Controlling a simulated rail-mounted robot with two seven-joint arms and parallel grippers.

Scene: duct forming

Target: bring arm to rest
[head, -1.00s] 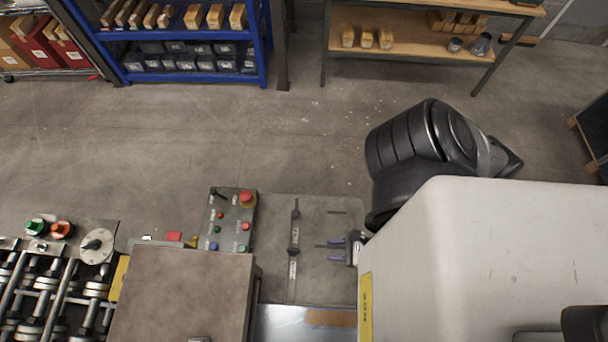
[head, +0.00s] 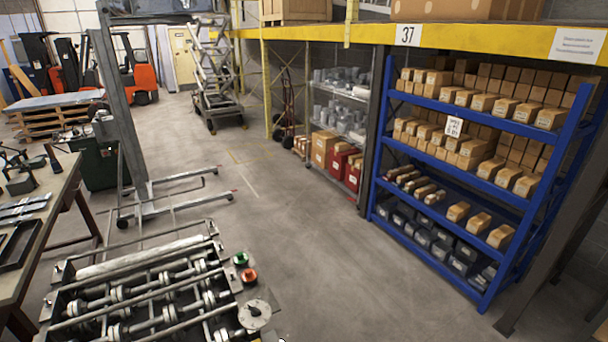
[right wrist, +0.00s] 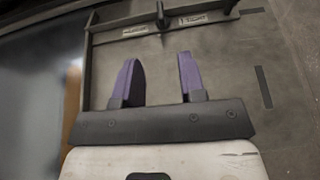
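My right gripper (right wrist: 158,80) shows in the right wrist view with its two purple fingers apart and nothing between them. It is over a grey flat panel (right wrist: 150,48) that has a dark bar with a short lever (right wrist: 160,14) across it, beyond the fingertips. Neither of my arms shows in the head view now, and my left gripper is not in any current view.
The roller forming machine (head: 140,295) with green and red buttons (head: 245,268) stands at the lower left. A workbench (head: 40,220) is at the left edge. A blue shelf of boxes (head: 470,190) stands at right. The floor (head: 330,260) between is clear.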

